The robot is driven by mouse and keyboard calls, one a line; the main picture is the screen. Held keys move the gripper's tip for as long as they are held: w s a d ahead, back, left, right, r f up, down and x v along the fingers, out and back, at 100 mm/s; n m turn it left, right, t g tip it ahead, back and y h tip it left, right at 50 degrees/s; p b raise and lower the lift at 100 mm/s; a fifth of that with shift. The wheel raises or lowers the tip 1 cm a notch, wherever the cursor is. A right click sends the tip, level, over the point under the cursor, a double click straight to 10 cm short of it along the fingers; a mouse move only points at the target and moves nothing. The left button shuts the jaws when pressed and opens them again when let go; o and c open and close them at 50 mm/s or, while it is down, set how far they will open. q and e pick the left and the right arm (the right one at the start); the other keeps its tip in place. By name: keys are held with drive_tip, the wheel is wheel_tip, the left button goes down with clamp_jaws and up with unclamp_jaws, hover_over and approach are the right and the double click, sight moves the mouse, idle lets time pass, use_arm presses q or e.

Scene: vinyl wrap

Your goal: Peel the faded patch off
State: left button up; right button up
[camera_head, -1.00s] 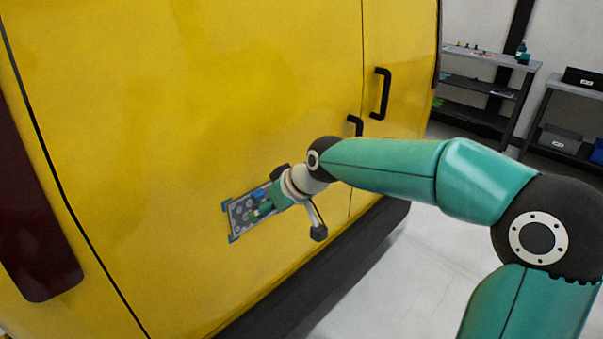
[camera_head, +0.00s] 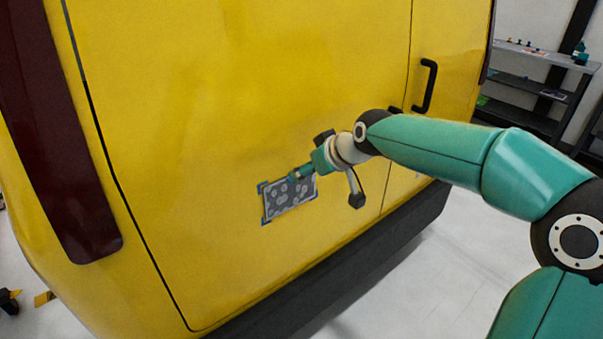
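The faded patch (camera_head: 287,201) is a grey rectangle with a lighter floral-like pattern, flat on the lower part of the yellow van's rear door (camera_head: 215,150). Blue corner marks show around it. My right gripper (camera_head: 298,175) is at the patch's upper right edge, with its fingers pointing left over the patch. The fingertips are small and overlap the patch; I cannot tell whether they touch it or whether they are open or shut. My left gripper is not in view.
A black door handle (camera_head: 427,86) stands out to the right, past the door seam. The dark bumper (camera_head: 345,262) runs below the door. Shelves (camera_head: 540,80) stand at the far right.

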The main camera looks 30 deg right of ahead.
drive_tip(key=x, duration=0.6)
drive_tip(key=shift+w+f+p, duration=0.2)
drive_tip(key=shift+p, duration=0.1)
clamp_jaws()
drive_tip(key=c, duration=0.7)
unclamp_jaws()
clamp_jaws()
drive_tip(key=shift+s, duration=0.1)
drive_tip(key=shift+s+b, duration=0.6)
drive_tip(key=shift+s, duration=0.05)
drive_tip(key=s+b, duration=0.4)
drive_tip(key=s, duration=0.2)
drive_tip(key=shift+s+d, duration=0.3)
drive_tip(key=shift+s, duration=0.1)
